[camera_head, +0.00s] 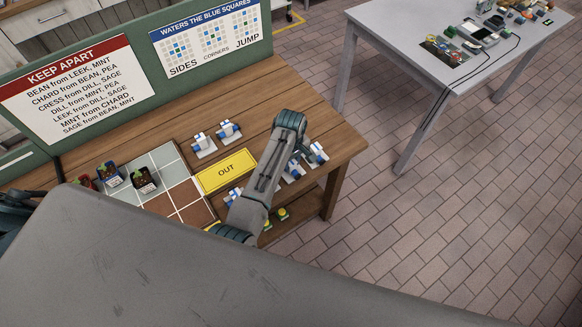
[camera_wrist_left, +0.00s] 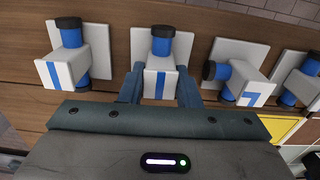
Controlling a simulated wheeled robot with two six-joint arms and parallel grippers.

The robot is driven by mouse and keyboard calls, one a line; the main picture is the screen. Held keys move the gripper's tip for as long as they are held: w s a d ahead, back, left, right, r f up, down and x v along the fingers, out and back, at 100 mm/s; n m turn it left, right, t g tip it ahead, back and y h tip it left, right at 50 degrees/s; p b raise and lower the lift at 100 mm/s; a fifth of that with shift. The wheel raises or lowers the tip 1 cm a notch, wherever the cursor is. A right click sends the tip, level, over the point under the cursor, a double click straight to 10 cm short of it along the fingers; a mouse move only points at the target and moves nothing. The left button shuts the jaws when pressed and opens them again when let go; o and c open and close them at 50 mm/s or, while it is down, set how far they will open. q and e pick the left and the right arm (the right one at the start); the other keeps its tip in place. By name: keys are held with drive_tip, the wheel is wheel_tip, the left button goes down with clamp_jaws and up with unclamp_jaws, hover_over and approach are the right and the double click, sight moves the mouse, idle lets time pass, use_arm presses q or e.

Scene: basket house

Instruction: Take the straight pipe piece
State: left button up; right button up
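In the left wrist view, a piece with a straight blue stripe on its white block (camera_wrist_left: 161,86) sits in the middle, with a blue pipe and dark cap behind it. My left gripper (camera_wrist_left: 161,92) has one finger on each side of this block; whether they press on it I cannot tell. In the head view my left gripper (camera_head: 301,154) is low among white-and-blue pieces (camera_head: 318,153) right of the OUT sign, partly hidden by its own arm. The wrist view also shows a striped piece (camera_wrist_left: 53,75) at left and a corner-marked piece (camera_wrist_left: 243,86) at right. My right gripper is not in view.
The yellow OUT sign (camera_head: 226,171) lies on the wooden table (camera_head: 262,95). Two more pieces (camera_head: 229,130) stand behind it. Left are a tiled board (camera_head: 171,173) and small potted plants (camera_head: 144,180). A green panel with signs (camera_head: 142,80) borders the back; a grey table (camera_head: 400,35) stands apart.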

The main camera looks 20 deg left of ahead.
use_arm(q)
drive_tip(key=c, duration=0.4)
drive_tip(key=shift+c, duration=0.2)
